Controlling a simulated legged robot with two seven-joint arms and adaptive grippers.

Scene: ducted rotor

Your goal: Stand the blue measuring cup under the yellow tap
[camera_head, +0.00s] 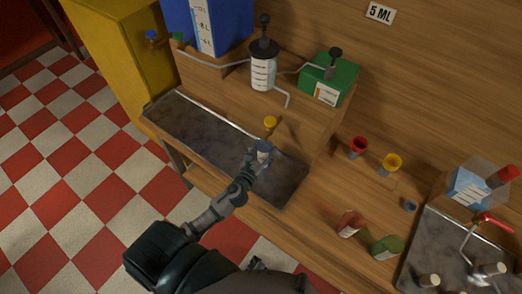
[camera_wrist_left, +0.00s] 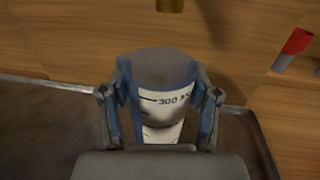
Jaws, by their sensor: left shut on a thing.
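The blue measuring cup (camera_head: 264,147) is over the long dark tray (camera_head: 215,137), toward its right part. My left gripper (camera_head: 258,157) is shut on it. In the left wrist view the fingers of the left gripper (camera_wrist_left: 160,100) press the cup (camera_wrist_left: 160,75) from both sides; its white label reads about 300. The cup looks about upright, and I cannot tell whether its base touches the tray. The yellow tap (camera_head: 270,122) juts from the wooden front just behind the cup. A yellowish end, likely this tap (camera_wrist_left: 171,5), shows at the top of the wrist view. My right gripper is not seen.
A dispenser (camera_head: 263,70), a green box (camera_head: 328,82) and a blue container (camera_head: 210,25) stand on the ledge above. Red (camera_head: 358,146) and yellow (camera_head: 392,162) funnel-like pieces are to the right. Red (camera_head: 349,224) and green (camera_head: 385,247) cups stand in front.

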